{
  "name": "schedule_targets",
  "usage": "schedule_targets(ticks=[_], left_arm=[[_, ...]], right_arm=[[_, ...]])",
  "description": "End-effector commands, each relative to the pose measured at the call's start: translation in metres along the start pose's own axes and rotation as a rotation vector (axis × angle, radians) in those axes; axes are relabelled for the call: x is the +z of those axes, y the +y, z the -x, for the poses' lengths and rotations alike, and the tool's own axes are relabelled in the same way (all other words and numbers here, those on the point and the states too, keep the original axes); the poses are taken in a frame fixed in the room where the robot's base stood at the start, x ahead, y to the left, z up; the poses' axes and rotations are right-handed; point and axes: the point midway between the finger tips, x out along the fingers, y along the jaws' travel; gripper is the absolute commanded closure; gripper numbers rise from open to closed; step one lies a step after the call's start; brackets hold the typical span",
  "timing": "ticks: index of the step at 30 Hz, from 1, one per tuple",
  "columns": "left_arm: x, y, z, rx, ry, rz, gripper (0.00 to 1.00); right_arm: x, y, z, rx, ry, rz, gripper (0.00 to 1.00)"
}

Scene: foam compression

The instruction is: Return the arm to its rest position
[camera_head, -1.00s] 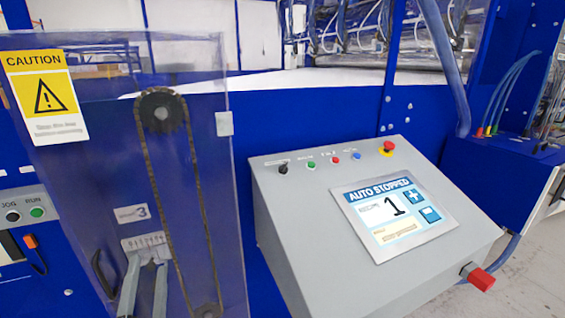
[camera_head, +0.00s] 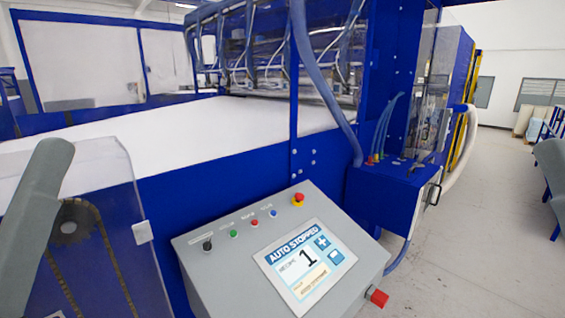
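A grey rounded link of my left arm (camera_head: 36,205) rises along the left edge, in front of a clear guard. A smooth grey-blue shape at the right edge looks like part of my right arm. Neither gripper shows, so I cannot see whether they are open or hold anything. The grey control panel (camera_head: 225,270) stands at lower middle. Its touchscreen (camera_head: 306,266) reads "AUTO STOPPED" with a large 1.
The panel carries a row of small buttons, a red emergency stop (camera_head: 298,200) and a red knob (camera_head: 377,297). The clear guard (camera_head: 105,190) covers a chain drive at left. A white machine bed (camera_head: 190,125) lies behind. Grey floor (camera_head: 465,240) is open at right.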

Motion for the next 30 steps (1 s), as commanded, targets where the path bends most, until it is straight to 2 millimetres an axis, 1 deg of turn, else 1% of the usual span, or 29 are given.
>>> schedule_targets(ticks=[1,5,6,9,12,15,17,30], left_arm=[[-0.036,0.0,-0.039,0.0,0.0,-0.001,0.22],[-0.08,-0.001,-0.086,-0.001,0.0,-0.002,0.22],[-0.093,-0.001,-0.101,-0.001,0.0,-0.002,0.22],[-0.123,-0.001,-0.134,-0.001,0.0,-0.002,0.22],[-0.144,-0.001,-0.157,-0.001,-0.001,-0.002,0.22],[-0.155,-0.001,-0.169,-0.001,-0.001,-0.002,0.22],[-0.157,-0.001,-0.171,-0.001,-0.001,-0.002,0.22],[-0.155,-0.001,-0.169,-0.001,0.0,-0.003,0.22]], right_arm=[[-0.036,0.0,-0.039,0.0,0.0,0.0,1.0],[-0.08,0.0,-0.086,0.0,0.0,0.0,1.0],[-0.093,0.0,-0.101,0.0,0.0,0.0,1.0],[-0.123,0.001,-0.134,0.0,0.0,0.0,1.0],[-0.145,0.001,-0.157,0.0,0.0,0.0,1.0],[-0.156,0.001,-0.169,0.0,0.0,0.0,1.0],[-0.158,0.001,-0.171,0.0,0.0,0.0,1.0],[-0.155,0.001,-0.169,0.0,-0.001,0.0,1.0]])
